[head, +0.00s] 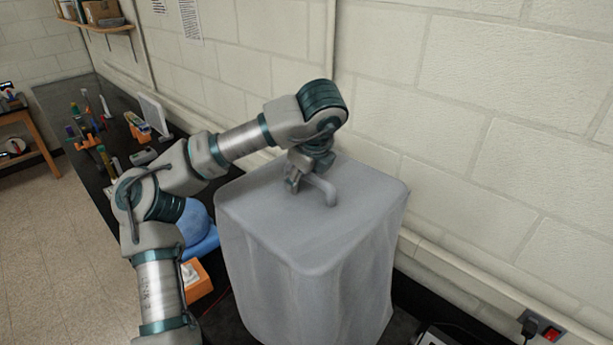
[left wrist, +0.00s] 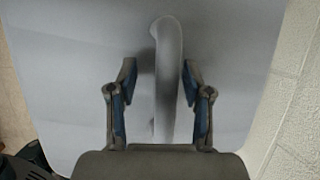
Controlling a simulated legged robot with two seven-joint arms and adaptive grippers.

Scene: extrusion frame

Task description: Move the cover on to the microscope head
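The cover (head: 310,222) is a large, pale grey, box-shaped hood standing upright on the dark bench, with a loop handle (head: 322,188) on its flat top. My left gripper (head: 293,182) is at the handle, just above the cover's top. In the left wrist view, the fingers of the left gripper (left wrist: 160,85) stand on either side of the handle (left wrist: 167,70), apart, with a clear gap on the left and a narrow one on the right. The microscope head cannot be seen; whether it is under the cover is hidden. My right gripper is out of view.
A pale block wall (head: 480,170) runs close behind the cover. A blue rounded object (head: 196,222) and an orange box (head: 197,282) sit left of the cover. Tools and racks (head: 90,140) stand farther along the bench. A red switch (head: 551,334) is at lower right.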

